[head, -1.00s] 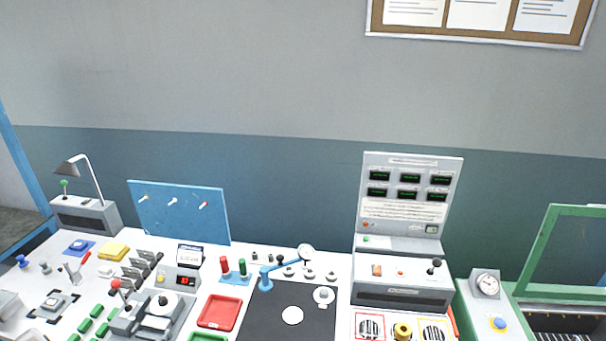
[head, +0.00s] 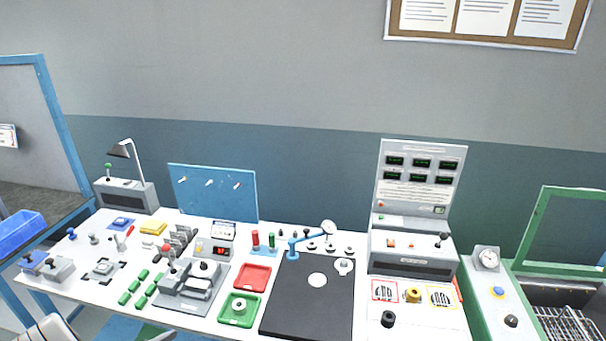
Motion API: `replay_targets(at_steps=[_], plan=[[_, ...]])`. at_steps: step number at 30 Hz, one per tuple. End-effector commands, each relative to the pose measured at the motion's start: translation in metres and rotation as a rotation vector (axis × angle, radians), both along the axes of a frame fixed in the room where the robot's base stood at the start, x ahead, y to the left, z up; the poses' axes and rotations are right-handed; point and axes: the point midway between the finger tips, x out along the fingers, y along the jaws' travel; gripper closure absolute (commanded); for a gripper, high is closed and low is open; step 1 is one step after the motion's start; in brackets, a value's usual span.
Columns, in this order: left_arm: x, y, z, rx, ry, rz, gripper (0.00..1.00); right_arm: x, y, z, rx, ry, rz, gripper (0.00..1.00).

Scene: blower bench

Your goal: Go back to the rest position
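Neither of my grippers can be made out in the head view. A pale rounded part at the bottom left edge may be one of my arm links, but I cannot tell. The white bench (head: 205,323) stands ahead of me with its equipment on it. A red tray (head: 252,277) looks empty. A green tray (head: 239,310) in front of it holds a small grey round part. A grey fixture (head: 190,290) with a red-knobbed lever stands left of the trays.
A tall grey test panel (head: 418,180) stands at the back right, and a blue pegboard (head: 213,192) at the back left. A green-framed station (head: 560,225) with a wire rack is at the right. A blue bin (head: 18,232) sits on a side table at the left.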

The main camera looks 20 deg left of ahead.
Motion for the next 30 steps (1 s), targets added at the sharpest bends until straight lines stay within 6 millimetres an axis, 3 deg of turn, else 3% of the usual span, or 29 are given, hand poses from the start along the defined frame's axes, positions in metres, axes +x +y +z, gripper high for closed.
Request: replay_targets(at_steps=[1,8,11,14,18,23,27,30], plan=[[0.015,-0.008,-0.012,-0.020,0.001,0.005,0.38,0.001,0.000,-0.006,0.000,-0.002,-0.001,0.19],[0.067,-0.043,-0.054,-0.110,0.046,0.063,0.38,0.002,0.000,-0.020,-0.001,-0.004,-0.001,0.19],[0.089,-0.070,-0.078,-0.163,0.095,0.087,0.38,0.001,0.000,-0.028,0.000,-0.002,-0.001,0.19],[0.111,-0.110,-0.111,-0.228,0.178,0.104,0.38,0.001,0.000,-0.037,0.000,-0.002,-0.001,0.19],[0.124,-0.182,-0.162,-0.316,0.356,0.119,0.38,0.002,0.000,-0.053,-0.001,-0.003,-0.001,0.19],[0.105,-0.274,-0.215,-0.380,0.620,0.106,0.38,0.002,0.000,-0.070,-0.001,-0.003,-0.001,0.19],[0.059,-0.349,-0.251,-0.393,0.884,0.088,0.38,0.002,0.000,-0.085,-0.001,-0.003,-0.001,0.19],[0.024,-0.383,-0.265,-0.380,1.034,0.078,0.38,0.002,0.000,-0.092,-0.001,-0.003,-0.001,0.19]])
